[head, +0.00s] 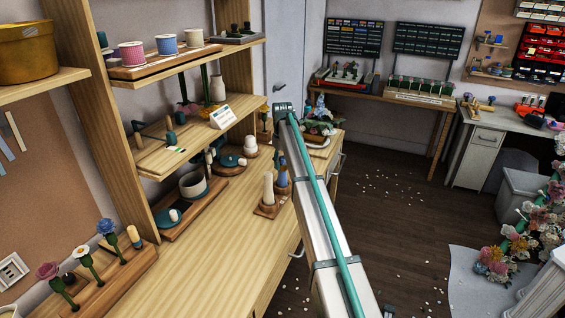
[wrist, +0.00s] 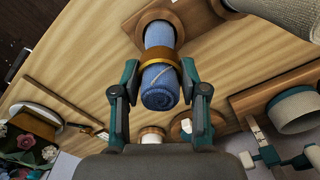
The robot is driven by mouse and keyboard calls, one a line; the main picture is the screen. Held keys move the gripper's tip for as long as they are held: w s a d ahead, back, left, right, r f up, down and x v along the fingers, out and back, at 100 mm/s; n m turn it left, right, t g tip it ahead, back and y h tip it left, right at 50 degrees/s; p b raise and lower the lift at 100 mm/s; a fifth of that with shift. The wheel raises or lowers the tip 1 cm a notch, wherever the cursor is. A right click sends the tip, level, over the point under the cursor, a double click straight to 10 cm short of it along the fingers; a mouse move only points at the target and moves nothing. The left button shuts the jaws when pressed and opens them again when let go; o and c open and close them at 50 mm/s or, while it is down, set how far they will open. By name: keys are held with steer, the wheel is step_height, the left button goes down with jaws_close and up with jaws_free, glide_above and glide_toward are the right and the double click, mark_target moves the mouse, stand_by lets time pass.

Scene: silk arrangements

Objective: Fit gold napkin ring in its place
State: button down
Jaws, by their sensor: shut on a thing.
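The gold napkin ring (wrist: 156,58) is around a blue rolled napkin (wrist: 160,92) in the wrist view, partway along the roll. The napkin stands on a round wooden base (wrist: 163,14). My gripper (wrist: 159,66) has its fingertips on both sides of the ring and is shut on it. In the head view the blue napkin (head: 282,173) stands close beside my arm, near the counter's front edge. My gripper and the ring cannot be made out clearly there, with my arm in front.
A cream roll (head: 268,188) stands on a wooden base just left of the blue napkin. A wooden tray with a grey-white pot (head: 192,184) is farther left. A flower arrangement (head: 320,124) sits at the counter's far end. The near counter (head: 200,265) is clear.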

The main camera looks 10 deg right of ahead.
mark_target(282, 170)
steer(key=shift+f+b, duration=0.6)
steer(key=shift+f, duration=1.5)
steer(key=c, duration=0.5)
jaws_free()
steer(key=shift+o, duration=1.4)
steer(key=shift+r, duration=0.1)
steer(key=shift+r+p, duration=1.5)
steer(key=shift+r, duration=1.95)
